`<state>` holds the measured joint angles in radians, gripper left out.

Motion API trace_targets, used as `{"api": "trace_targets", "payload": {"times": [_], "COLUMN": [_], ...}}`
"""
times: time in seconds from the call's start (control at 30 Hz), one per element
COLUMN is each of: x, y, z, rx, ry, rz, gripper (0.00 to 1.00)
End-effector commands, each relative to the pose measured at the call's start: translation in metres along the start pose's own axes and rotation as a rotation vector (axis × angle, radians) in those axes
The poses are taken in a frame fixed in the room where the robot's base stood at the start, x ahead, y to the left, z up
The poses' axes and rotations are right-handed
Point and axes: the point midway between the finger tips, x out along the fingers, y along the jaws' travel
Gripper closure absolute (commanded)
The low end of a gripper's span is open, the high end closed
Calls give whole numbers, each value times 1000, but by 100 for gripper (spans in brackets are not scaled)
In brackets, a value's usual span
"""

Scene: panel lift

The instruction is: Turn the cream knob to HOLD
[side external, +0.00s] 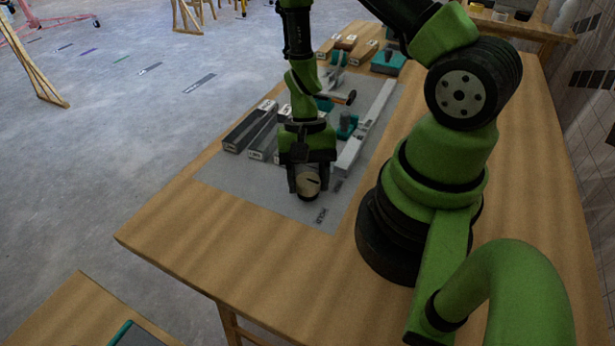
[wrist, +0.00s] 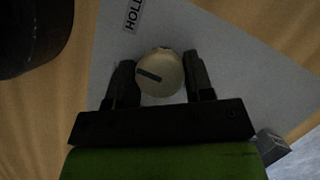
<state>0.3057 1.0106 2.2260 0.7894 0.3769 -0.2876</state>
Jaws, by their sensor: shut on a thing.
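The cream knob (side external: 308,183) is round and sits near the front corner of the grey panel (side external: 230,171). In the wrist view the knob (wrist: 160,74) shows a dark pointer bar, which runs from the centre toward the left and slightly up. The HOLD label (wrist: 133,15) lies above and left of the knob, and the bar does not point straight at it. The label also shows in the side view (side external: 321,215). My gripper (wrist: 160,78) is shut on the knob, one finger on each side. Another label right of the knob in the side view is too small to read.
Grey and dark blocks (side external: 250,130) with white end labels lie behind my gripper on the panel. A long pale bar (side external: 365,130) and a teal part (side external: 346,124) lie to the right. The wooden table (side external: 240,230) is clear in front of the panel.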

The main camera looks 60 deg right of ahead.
Motion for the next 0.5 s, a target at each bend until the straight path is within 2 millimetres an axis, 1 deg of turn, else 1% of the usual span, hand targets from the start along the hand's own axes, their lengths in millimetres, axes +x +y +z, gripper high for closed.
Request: {"api": "trace_targets", "payload": {"times": [0.5], "x": [0], "y": [2], "z": [0], "rx": [442], "ry": [0], "rz": [-179], "gripper": [76]}}
